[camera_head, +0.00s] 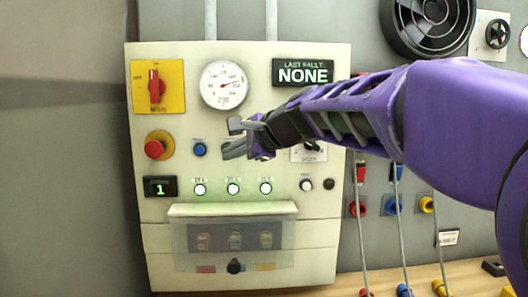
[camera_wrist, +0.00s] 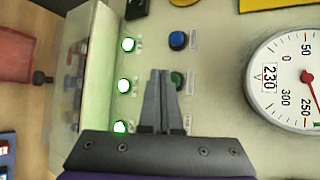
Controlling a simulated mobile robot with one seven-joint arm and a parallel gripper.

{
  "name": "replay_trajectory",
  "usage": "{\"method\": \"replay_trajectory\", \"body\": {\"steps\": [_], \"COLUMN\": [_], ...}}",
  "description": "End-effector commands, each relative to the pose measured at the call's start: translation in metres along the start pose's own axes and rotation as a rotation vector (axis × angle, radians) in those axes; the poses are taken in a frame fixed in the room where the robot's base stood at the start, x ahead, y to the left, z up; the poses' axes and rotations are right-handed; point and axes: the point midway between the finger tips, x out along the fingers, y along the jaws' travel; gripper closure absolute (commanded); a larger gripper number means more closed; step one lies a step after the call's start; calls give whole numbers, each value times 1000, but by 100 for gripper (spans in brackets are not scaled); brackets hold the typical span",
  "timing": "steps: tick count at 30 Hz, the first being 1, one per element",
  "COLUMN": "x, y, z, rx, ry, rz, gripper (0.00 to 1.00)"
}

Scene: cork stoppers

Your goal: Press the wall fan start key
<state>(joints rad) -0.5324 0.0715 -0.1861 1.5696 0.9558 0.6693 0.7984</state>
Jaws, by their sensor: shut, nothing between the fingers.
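A green round button (camera_wrist: 177,78) shows on the cream control panel (camera_head: 320,225), partly hidden behind my fingertips in the wrist view. In the head view my gripper covers its place. A blue button (camera_wrist: 178,40) sits beside it, and also shows in the head view (camera_head: 200,150). The small labels cannot be read, so I cannot tell which key is the fan start. My gripper (camera_wrist: 160,73) is shut and empty, its tips beside the green button in the picture; touching or apart cannot be told. It also shows in the head view (camera_head: 229,151). The black wall fan (camera_head: 430,22) is at the upper right.
A red mushroom button (camera_head: 155,149), a red rotary switch (camera_head: 156,86) and a dial gauge (camera_head: 223,85) surround the keys. Several lit white-green lamps (camera_head: 233,189) lie below, above a covered ledge (camera_head: 233,210). Cables and coloured sockets (camera_head: 392,205) are at the right.

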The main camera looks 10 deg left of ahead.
Motion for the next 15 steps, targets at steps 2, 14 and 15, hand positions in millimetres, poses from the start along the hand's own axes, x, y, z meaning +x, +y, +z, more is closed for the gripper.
{"method": "replay_trajectory", "body": {"steps": [2,14,15], "x": [0,-13,-16], "y": [0,9,12], "z": [0,9,11], "rx": [0,-1,0], "ry": [0,0,-1], "rz": [0,-1,-2], "gripper": [100,100,100]}}
